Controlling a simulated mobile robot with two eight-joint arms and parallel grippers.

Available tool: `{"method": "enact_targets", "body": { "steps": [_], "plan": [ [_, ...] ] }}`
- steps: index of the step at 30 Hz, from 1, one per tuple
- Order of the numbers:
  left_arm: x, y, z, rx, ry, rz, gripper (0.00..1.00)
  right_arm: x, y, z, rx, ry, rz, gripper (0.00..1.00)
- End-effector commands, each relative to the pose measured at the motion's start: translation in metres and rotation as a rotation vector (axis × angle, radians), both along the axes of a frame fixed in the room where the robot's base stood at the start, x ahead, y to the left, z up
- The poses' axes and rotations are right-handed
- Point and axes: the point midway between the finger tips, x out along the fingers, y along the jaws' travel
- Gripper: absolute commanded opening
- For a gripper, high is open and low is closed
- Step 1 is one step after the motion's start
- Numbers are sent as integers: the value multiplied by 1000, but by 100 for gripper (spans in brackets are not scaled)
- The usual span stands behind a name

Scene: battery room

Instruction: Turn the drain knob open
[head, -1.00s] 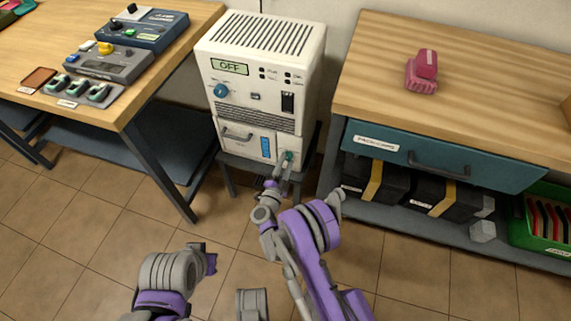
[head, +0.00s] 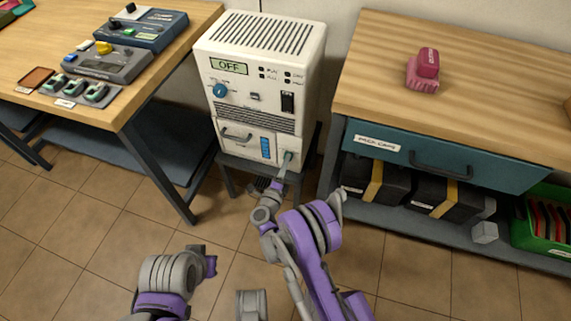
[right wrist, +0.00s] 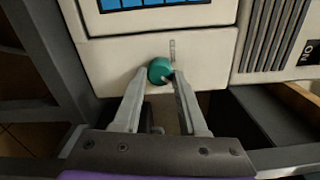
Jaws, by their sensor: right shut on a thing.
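The drain knob is a round green knob (right wrist: 159,70) low on the front of the white machine (head: 258,90). In the right wrist view its face shows between the fingertips; in the head view the fingers mostly hide it. My right gripper (head: 285,162) is shut on the knob, and in the right wrist view its two fingers (right wrist: 158,76) reach it from either side. The machine's display (head: 229,67) reads OFF. Only links of my left arm show; its gripper is not in view.
A wooden table (head: 60,85) with several devices stands left of the machine. A wooden bench (head: 480,80) with a pink object (head: 425,70) stands close on the right. Black cases (head: 375,185) and a green crate (head: 545,245) sit below it.

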Motion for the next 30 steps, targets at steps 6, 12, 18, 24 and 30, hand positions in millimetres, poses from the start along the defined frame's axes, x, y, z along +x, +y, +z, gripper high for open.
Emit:
{"method": "enact_targets", "body": {
  "steps": [6,12,18,24,30],
  "plan": [
    [0,0,0,0,0,0,0,-1,2,0,50,-15,3,0],
    [0,0,0,0,0,0,0,-1,2,0,61,-18,3,0],
    [0,0,0,0,0,0,0,-1,2,0,61,-18,3,0],
    [0,0,0,0,0,0,0,0,1,0,60,-19,2,63],
    [0,0,0,0,0,0,0,0,1,0,59,-18,1,72]
  ]
}}
